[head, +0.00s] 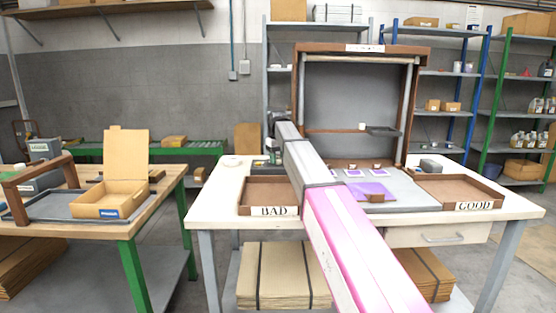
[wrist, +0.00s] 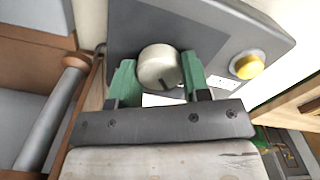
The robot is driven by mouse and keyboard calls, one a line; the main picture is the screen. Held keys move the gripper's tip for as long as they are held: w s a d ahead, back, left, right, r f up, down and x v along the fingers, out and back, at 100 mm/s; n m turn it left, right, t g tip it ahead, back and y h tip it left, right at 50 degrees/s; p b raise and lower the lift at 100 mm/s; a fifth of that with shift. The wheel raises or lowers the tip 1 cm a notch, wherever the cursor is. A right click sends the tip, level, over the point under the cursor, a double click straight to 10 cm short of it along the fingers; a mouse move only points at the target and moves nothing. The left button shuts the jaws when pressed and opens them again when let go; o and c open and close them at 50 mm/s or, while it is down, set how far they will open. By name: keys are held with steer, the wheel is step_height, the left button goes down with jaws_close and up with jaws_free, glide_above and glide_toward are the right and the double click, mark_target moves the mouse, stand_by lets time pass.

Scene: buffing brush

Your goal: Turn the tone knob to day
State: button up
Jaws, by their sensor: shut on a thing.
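The tone knob (wrist: 158,65) is a round, pale metallic cap on a dark grey control box (wrist: 215,22) in the wrist view. A short dark mark shows near its lower edge, toward my gripper. My gripper (wrist: 155,80) has green fingers, one on each side of the knob, and is shut on it. A white label (wrist: 160,100) shows below the knob, partly hidden by the gripper; I cannot read any "day" marking. In the head view my arm covers the knob and fingertips.
A yellow button (wrist: 248,65) sits on the same box, right of the knob. In the head view, the BAD tray (head: 268,190) and GOOD tray (head: 458,190) flank a purple piece (head: 362,190) on the workbench. A brown-framed booth (head: 300,95) stands behind.

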mark_target(278, 158)
steer(key=m, duration=0.4)
steer(key=shift+m, duration=2)
steer(key=o, duration=0.9)
steer(key=shift+d, duration=0.1)
step_height(278, 158, up, 11)
steer(key=shift+f, duration=0.1)
